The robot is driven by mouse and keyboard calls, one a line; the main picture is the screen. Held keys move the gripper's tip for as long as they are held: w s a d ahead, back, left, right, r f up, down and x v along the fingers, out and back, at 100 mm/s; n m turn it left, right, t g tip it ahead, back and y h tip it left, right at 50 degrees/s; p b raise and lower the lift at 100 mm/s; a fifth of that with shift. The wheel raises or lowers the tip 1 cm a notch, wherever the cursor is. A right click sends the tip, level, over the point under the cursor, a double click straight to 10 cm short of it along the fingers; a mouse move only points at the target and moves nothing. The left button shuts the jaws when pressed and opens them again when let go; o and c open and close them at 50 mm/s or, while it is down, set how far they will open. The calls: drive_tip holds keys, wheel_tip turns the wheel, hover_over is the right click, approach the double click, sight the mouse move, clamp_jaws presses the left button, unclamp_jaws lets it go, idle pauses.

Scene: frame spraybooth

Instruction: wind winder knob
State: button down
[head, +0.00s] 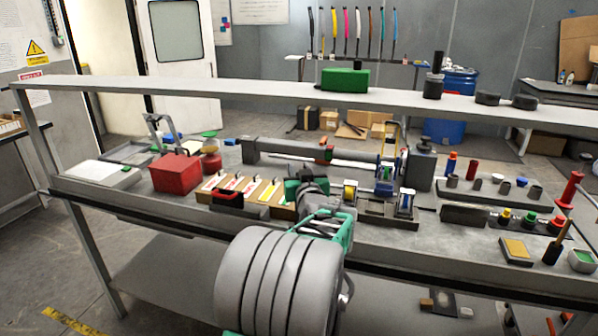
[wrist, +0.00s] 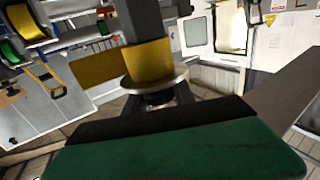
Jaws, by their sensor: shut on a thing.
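My gripper (head: 318,187) is at the winder on the bench, left of a spool with a yellow core (head: 350,192). In the wrist view its green, black-edged part (wrist: 175,145) fills the bottom. A small dark knob-like piece (wrist: 160,98) meets that edge, below a pale metal disc (wrist: 153,83) and a yellow cylinder (wrist: 147,60). My gripper is shut on what appears to be the winder knob. Its contact is mostly hidden in both views, and I cannot tell how far the knob is turned.
A long grey rail machine (head: 285,152) runs behind. Small coloured bottles and a red stand (head: 569,188) are at the right. A shelf (head: 240,92) crosses above the bench.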

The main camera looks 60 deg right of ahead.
drive_tip(key=c, duration=1.1)
unclamp_jaws()
drive_tip(key=b+v, duration=0.1)
drive_tip(key=v, duration=0.7)
drive_tip(key=shift+b, duration=0.35)
drive_tip(key=shift+w, duration=0.1)
